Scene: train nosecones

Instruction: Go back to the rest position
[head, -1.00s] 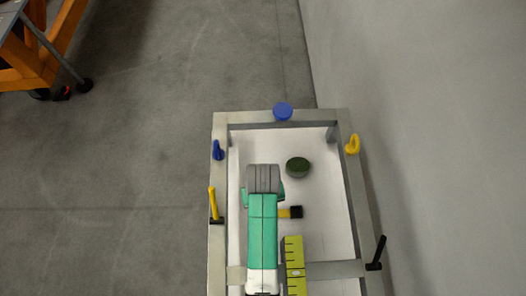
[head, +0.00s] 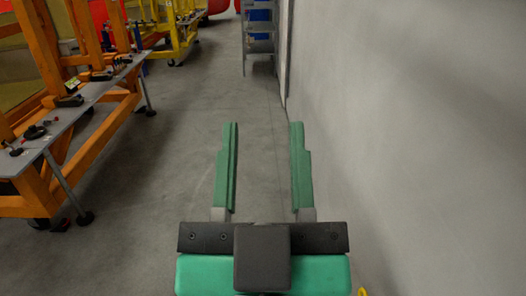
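My gripper (head: 263,145) is in the lower middle of the head view, held out over the grey floor. Its two green fingers are parallel and wide apart, with only bare floor showing between them. It is open and empty. Its dark palm and green body fill the bottom of the view.
An orange frame (head: 50,70) with a grey shelf (head: 85,92) holding several tools stands at the left. A grey wall (head: 420,120) runs along the right. The floor (head: 215,85) ahead is clear.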

